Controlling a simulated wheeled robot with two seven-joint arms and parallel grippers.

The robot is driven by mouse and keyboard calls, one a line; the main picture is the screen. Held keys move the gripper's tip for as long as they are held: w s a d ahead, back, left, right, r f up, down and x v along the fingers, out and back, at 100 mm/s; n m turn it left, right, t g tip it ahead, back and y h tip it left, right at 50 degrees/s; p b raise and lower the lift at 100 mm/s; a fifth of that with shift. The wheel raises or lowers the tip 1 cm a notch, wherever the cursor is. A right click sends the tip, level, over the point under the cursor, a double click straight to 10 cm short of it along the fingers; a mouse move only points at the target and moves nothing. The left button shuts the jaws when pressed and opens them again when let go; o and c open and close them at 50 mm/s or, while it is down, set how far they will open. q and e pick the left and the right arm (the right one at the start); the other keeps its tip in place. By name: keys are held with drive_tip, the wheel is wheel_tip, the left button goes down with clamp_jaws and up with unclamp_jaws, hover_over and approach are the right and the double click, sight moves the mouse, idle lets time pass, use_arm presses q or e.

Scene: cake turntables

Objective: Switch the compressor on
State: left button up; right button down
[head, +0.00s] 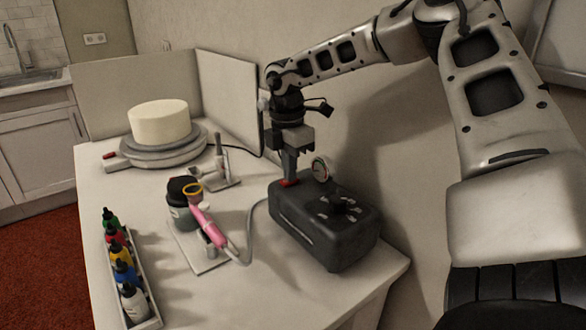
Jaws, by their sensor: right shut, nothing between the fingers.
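The compressor (318,232) is a dark grey box near the right side of the white table. It has a round pressure gauge (321,169) and a black knob (343,203) on top. A small red switch (288,183) sits at its back left top edge. My right gripper (289,178) points straight down with its fingers shut and empty. Its tips are right at the red switch and seem to touch it, partly hiding it. I cannot tell which way the switch is set. My left gripper is not in view.
A pink airbrush (213,228) lies on a stand beside a dark-lidded jar (183,190), a hose running to the compressor. A white cake (159,122) stands on a turntable (165,152) at the back. A tray (153,294) of colour bottles is front left. Panels stand behind.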

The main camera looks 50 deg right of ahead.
sight(285, 181)
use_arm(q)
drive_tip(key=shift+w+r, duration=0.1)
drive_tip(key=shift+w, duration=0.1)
use_arm(e)
drive_tip(key=shift+a+f, duration=0.1)
drive_tip(key=shift+a, duration=0.15)
